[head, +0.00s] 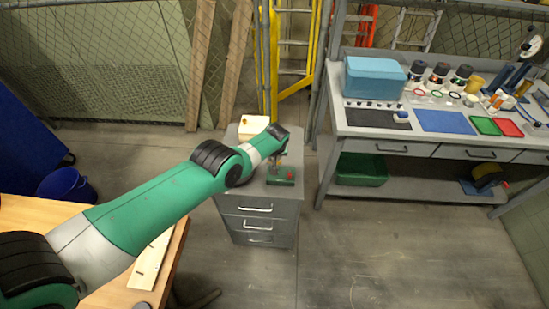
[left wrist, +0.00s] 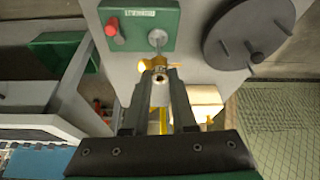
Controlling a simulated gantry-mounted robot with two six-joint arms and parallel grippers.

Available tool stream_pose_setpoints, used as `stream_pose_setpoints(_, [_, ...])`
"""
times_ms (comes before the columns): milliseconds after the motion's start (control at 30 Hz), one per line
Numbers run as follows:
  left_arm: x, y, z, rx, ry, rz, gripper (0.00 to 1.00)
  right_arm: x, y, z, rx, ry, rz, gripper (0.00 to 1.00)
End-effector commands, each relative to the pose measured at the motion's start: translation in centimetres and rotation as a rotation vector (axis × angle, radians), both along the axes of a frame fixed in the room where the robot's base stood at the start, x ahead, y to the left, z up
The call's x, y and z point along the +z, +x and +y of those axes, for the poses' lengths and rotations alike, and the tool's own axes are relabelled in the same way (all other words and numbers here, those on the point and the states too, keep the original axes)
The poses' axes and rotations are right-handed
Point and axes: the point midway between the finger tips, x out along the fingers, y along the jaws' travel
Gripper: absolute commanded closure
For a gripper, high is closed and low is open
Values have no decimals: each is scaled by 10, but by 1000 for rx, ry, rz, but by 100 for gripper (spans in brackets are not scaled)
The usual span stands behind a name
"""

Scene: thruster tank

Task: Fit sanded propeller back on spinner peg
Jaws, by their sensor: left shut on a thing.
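The brass-yellow propeller (left wrist: 147,64) is between the fingertips of my left gripper (left wrist: 160,74) in the left wrist view. The gripper is shut on it. The green spinner box (left wrist: 142,20) has a red button and a label. Its grey metal peg (left wrist: 157,38) stands just beyond the propeller; I cannot tell whether they touch. In the head view the spinner box (head: 281,176) sits on a grey drawer cabinet, with my left gripper (head: 277,158) just above and behind it. The propeller is too small to make out there. My right gripper is not in view.
The grey drawer cabinet (head: 258,210) also carries a pale box (head: 252,126). A workbench (head: 440,133) with bottles and mats stands at right. Open floor lies in front.

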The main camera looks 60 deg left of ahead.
Motion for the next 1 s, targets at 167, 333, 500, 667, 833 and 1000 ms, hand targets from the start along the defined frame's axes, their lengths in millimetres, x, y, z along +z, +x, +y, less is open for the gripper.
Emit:
stream_pose_setpoints(167, [-5, 0, 0, 0, 0, 0, 100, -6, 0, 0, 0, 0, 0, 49])
stream_pose_setpoints(333, [-11, 0, 0, 0, 0, 0, 100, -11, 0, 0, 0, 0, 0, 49])
stream_pose_setpoints(500, [-14, 0, 0, 0, 0, 0, 100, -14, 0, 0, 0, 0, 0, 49])
stream_pose_setpoints(667, [-14, 0, 0, 0, 0, 0, 100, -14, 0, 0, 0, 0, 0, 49])
stream_pose_setpoints(833, [-14, 0, 0, 0, 0, 0, 100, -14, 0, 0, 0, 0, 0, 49])
stream_pose_setpoints(1000, [-18, 0, 0, 0, 0, 0, 100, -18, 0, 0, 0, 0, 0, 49])
